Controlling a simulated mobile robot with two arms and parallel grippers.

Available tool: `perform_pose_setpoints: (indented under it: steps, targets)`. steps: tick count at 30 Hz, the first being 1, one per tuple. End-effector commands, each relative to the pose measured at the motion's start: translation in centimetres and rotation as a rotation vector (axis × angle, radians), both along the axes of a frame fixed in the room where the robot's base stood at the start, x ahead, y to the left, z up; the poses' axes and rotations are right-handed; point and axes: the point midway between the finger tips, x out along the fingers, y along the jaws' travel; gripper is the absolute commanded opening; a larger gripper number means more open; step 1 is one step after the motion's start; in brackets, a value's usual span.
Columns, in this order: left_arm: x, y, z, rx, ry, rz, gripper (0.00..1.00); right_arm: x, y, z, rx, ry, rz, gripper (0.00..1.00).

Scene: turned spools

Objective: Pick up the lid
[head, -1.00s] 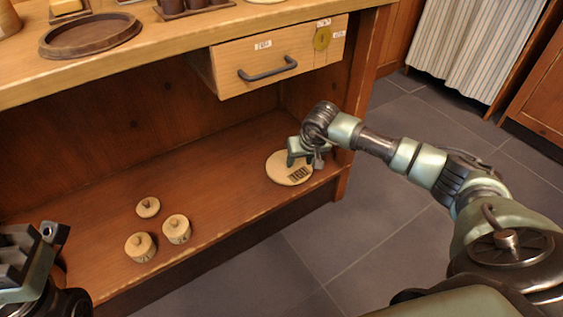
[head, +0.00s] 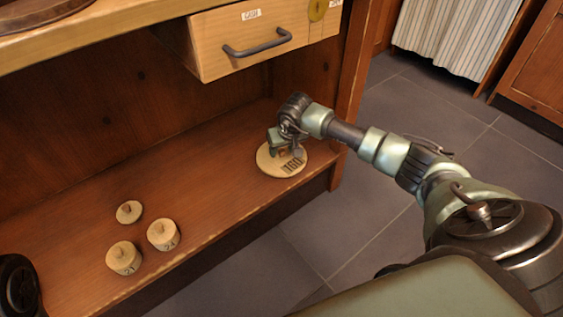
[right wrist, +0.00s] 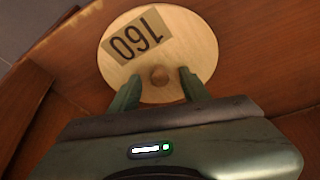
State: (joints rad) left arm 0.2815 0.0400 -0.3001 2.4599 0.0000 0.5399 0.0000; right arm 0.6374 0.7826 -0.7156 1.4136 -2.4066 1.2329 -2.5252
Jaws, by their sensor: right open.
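The lid (head: 268,163) is a round, pale wooden disc marked "160", lying flat at the right end of the low shelf. In the right wrist view the lid (right wrist: 195,50) shows its small round knob (right wrist: 159,75). My right gripper (head: 286,150) is over the lid and hides part of it in the head view. In the right wrist view, my right gripper (right wrist: 158,77) is open, with a finger on each side of the knob and gaps to both. I cannot tell whether the fingertips touch the disc. My left gripper is out of view.
A drawer (head: 262,42) hangs above the shelf (head: 215,170), beside the right side post (head: 352,85). The shelf's middle is clear.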

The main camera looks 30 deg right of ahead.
Motion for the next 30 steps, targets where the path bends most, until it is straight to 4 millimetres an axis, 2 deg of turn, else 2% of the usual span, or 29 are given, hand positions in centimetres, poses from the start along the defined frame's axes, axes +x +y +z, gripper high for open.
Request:
perform_pose_setpoints:
  steps: [8, 13, 14, 24, 28, 30]
  targets:
    - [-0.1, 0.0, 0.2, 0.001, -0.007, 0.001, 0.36, 0.2, 0.0, -0.2, 0.001, -0.001, 0.000, 0.46]
    - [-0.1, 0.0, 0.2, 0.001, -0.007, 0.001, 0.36, 0.2, 0.0, -0.2, 0.001, -0.001, 0.000, 0.02]
    - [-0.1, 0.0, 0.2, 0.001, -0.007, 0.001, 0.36, 0.2, 0.0, -0.2, 0.001, -0.001, 0.000, 0.00]
    - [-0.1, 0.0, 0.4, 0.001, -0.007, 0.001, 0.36, 0.2, 0.0, 0.1, 0.000, -0.002, 0.000, 0.00]
    - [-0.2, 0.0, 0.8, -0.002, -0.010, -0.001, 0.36, 0.2, -0.1, 1.3, -0.001, -0.003, 0.000, 0.00]
    - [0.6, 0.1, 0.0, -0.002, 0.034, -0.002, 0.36, 0.3, -0.1, 2.4, -0.001, -0.005, 0.000, 0.00]
